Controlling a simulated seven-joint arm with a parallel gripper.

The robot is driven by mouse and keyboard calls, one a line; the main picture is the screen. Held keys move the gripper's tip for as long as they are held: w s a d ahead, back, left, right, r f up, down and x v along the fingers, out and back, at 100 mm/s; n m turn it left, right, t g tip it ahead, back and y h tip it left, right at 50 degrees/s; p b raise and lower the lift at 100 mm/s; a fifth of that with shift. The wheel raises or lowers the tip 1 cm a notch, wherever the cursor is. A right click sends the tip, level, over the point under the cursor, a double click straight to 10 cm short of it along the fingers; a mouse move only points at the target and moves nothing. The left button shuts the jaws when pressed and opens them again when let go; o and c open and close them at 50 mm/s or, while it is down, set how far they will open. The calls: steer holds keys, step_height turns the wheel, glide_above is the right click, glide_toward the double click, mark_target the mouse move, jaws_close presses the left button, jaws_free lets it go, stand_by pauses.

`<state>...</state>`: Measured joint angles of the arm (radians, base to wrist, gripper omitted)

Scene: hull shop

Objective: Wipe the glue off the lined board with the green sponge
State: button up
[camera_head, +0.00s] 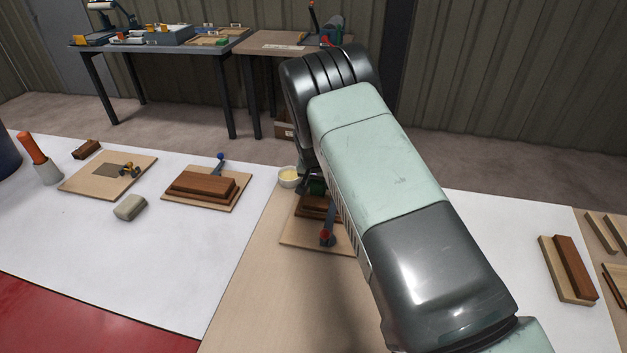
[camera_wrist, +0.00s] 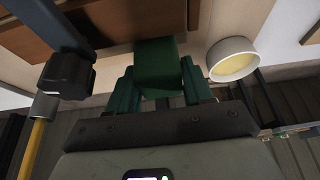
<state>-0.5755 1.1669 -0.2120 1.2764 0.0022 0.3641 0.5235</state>
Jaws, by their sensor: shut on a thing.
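My gripper (camera_wrist: 158,85) is shut on the green sponge (camera_wrist: 158,62), a dark green block between its two green fingers in the wrist view. In the head view the sponge (camera_head: 316,187) shows only as a small dark green patch beneath my arm. A pale wooden board (camera_head: 298,234) with brown wood strips (camera_head: 317,205) on it lies under my gripper, partly hidden by my arm. The brown wood (camera_wrist: 110,18) is close to the sponge in the wrist view. I cannot tell whether this is the lined board or whether sponge and wood touch. No glue is clearly visible on it.
A white bowl of pale yellow stuff (camera_head: 288,178) stands beside my gripper; it also shows in the wrist view (camera_wrist: 232,60). Other boards (camera_head: 236,196) and a grey-beige block (camera_head: 130,207) lie left. White tabletop is clear front left.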

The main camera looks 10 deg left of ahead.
steer(key=shift+d+f, duration=0.15)
steer(key=shift+d, duration=1.4)
steer(key=shift+s+d, duration=0.1)
steer(key=shift+d, duration=0.95)
step_height(320, 180, up, 7)
